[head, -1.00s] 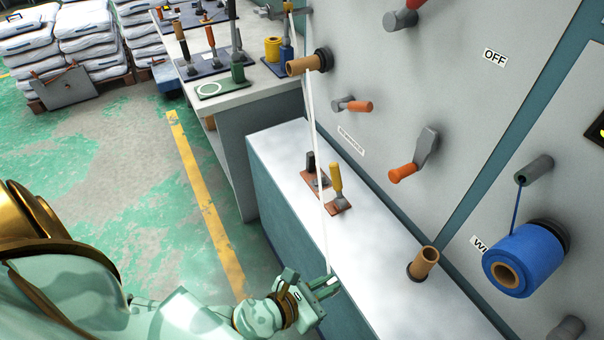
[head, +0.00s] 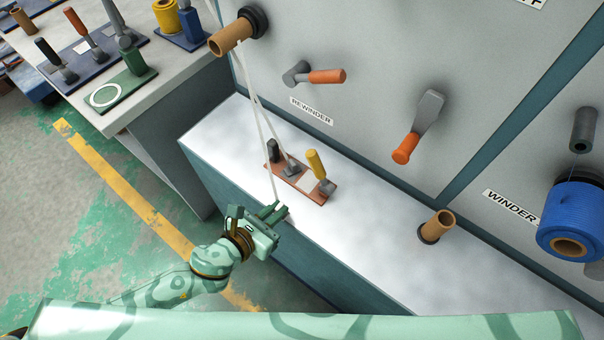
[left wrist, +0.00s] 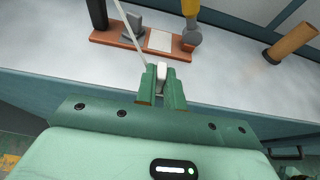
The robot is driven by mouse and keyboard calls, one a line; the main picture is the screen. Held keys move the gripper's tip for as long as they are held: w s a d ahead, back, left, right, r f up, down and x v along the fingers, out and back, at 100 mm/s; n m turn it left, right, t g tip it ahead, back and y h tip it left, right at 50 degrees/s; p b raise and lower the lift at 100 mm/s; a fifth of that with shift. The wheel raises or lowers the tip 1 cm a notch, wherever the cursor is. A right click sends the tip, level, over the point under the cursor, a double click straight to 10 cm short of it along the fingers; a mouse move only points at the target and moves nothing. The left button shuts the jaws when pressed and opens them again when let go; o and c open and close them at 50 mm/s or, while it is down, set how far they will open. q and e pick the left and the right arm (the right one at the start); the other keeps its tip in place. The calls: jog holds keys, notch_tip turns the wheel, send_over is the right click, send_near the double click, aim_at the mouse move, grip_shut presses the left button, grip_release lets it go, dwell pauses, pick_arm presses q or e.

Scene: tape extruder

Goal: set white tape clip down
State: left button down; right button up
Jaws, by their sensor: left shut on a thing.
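The white tape clip (left wrist: 161,74) is between the fingers of my left gripper (left wrist: 160,88), which is shut on it. In the head view my left gripper (head: 274,210) is at the front edge of the white ledge (head: 370,228), in front of the brown clamp base (head: 322,197). A white tape (head: 268,150) runs from near the gripper up to the upper cardboard core (head: 231,37). The base carries a black handle, a grey clamp part and a yellow handle (head: 316,164), with a white patch on it. My right gripper does not show.
The machine wall (head: 370,50) rises behind the ledge, with orange-handled levers (head: 326,76). A cardboard core (head: 436,227) stands out at the right of the ledge, and a blue spool (head: 572,222) is farther right. A bench (head: 175,100) with clamps is at upper left. The ledge between base and right core is clear.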

aim_at(305, 185)
pick_arm(q)
jog(key=w+d, duration=0.1)
jog(key=w, duration=0.1)
jog(key=w+d, duration=0.2)
jog(key=w+d+b, duration=0.1)
jog(key=w, duration=0.1)
jog(key=shift+w+d+f, duration=0.1)
jog(key=shift+w+d, duration=0.05)
jog(key=shift+d, duration=0.05)
jog(key=w+d, duration=0.2)
jog(key=w, duration=0.1)
jog(key=shift+w+d+b, duration=0.1)
jog(key=shift+d+b, duration=0.1)
jog(key=shift+b, duration=0.2)
jog(key=shift+f+b, duration=0.3)
jog(key=shift+f, duration=0.2)
jog(key=shift+a+r, duration=0.1)
jog(key=shift+r, duration=0.1)
jog(key=shift+f, duration=0.15)
jog(key=c, duration=1.5)
grip_release()
